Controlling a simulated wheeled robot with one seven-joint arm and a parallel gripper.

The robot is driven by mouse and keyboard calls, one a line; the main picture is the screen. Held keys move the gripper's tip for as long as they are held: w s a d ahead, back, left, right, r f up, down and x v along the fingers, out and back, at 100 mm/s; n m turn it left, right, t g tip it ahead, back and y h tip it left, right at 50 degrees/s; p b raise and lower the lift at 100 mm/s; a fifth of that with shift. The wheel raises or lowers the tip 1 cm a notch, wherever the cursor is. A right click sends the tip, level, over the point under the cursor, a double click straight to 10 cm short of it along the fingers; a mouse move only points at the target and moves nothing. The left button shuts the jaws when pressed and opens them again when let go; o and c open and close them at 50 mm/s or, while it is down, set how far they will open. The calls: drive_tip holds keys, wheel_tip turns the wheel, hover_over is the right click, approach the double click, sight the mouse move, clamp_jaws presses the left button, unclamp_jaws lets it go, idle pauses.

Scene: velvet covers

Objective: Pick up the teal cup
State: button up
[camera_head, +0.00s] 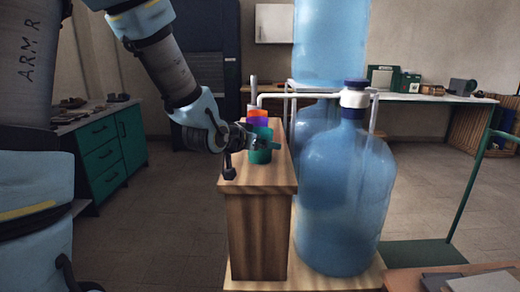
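The teal cup (260,157) stands upright near the front of the narrow wooden stand's top (235,175). My gripper (268,144) reaches in from the left at the cup's upper part, and its dark fingers cross in front of the cup. The fingers hide part of the cup. I cannot tell whether they are open or shut on it, or whether they touch it.
An orange and purple item (258,117) stands close behind the cup. A large blue water bottle (345,200) stands just right of the stand, with another bottle (330,40) above and behind. A green cabinet (105,150) is at left. Floor at left is clear.

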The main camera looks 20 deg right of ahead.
drive_tip(key=c, duration=1.3)
drive_tip(key=shift+r, duration=0.15)
